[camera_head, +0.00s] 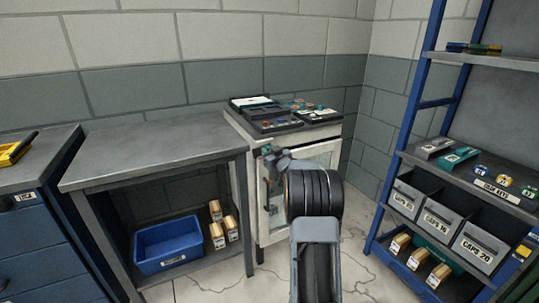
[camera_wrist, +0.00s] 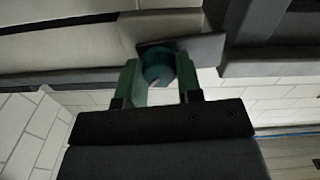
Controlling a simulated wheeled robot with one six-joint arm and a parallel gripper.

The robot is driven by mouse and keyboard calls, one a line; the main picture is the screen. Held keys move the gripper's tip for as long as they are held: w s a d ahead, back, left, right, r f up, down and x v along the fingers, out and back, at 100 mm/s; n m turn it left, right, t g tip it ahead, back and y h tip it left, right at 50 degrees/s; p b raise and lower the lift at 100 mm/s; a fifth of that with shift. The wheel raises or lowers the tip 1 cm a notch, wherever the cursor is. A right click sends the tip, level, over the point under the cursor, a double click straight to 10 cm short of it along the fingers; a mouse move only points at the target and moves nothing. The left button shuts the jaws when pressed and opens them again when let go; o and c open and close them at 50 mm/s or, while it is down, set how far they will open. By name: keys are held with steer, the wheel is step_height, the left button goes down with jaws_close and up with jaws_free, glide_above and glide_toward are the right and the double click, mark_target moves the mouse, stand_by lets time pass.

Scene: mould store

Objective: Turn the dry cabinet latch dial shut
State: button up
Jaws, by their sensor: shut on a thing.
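The white dry cabinet (camera_head: 328,160) stands in the middle of the head view, against the back wall. My gripper (camera_head: 272,154) is at the upper part of its front. In the wrist view, the latch dial (camera_wrist: 157,72) is a round teal knob with a dark grey plate (camera_wrist: 208,48) beside and behind it. The two green fingers of my gripper (camera_wrist: 158,68) are shut on the dial, one on each side. In the head view my arm and gripper cover the dial and much of the cabinet front.
Equipment (camera_head: 290,114) lies on the cabinet top. A grey table (camera_head: 150,150) stands left, with a blue bin (camera_head: 167,243) and small boxes (camera_head: 222,228) on its lower shelf. A blue rack (camera_head: 412,100) with labelled bins (camera_head: 438,226) stands right. Some floor (camera_head: 358,235) is clear.

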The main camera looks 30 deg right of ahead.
steer(key=shift+f+n+b, duration=0.1)
steer(key=shift+n+b, duration=5.2)
steer(key=shift+n, duration=2.9)
steer(key=o, duration=0.9)
steer(key=shift+o, duration=0.2)
steer(key=s+a+p, duration=0.1)
steer(key=s+a, duration=0.1)
steer(key=s, duration=1.1)
steer(key=shift+s, duration=0.35)
